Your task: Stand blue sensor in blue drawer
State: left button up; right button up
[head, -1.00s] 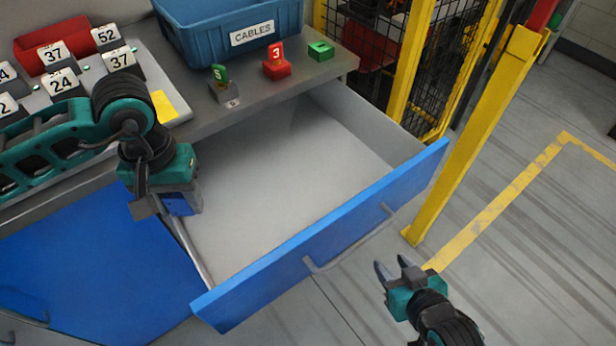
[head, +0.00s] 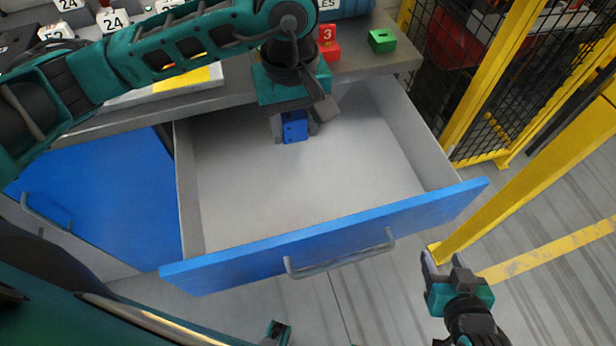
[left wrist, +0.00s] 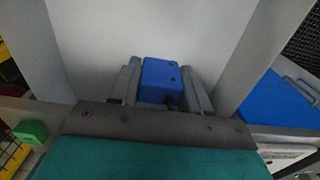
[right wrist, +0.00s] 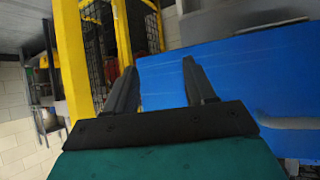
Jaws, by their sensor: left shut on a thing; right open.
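The blue drawer (head: 330,238) is pulled open and its pale inside (head: 300,190) is bare. My left gripper (head: 295,128) is shut on the blue sensor (head: 294,127) over the back part of the drawer. In the left wrist view the blue sensor (left wrist: 161,80) sits between the two fingers, with the drawer's pale floor beyond. I cannot tell whether it touches the floor. My right gripper (head: 442,262) is open and empty outside the drawer's right front corner. In the right wrist view the drawer's blue front (right wrist: 235,85) lies beyond its fingers.
A red block marked 3 (head: 329,50) and a green block (head: 382,40) stand on the worktop behind the drawer. A yellow post (head: 530,170) and mesh fence (head: 475,70) stand to the right. A closed blue cabinet front (head: 95,205) is at the left.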

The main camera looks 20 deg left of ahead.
aim_at(298, 196)
pick_arm(q)
notch_tip(298, 196, down, 20)
jog(key=shift+r+b, duration=0.1)
jog(key=shift+b, duration=0.3)
jog(key=shift+f+b, duration=0.2)
jog(key=shift+b, duration=0.1)
jog(key=o, duration=1.1)
jog(key=shift+c, duration=0.2)
jog(key=shift+r, duration=0.1)
notch_tip(298, 196, up, 12)
jog(key=shift+r+p, duration=0.15)
jog(key=shift+p, duration=0.3)
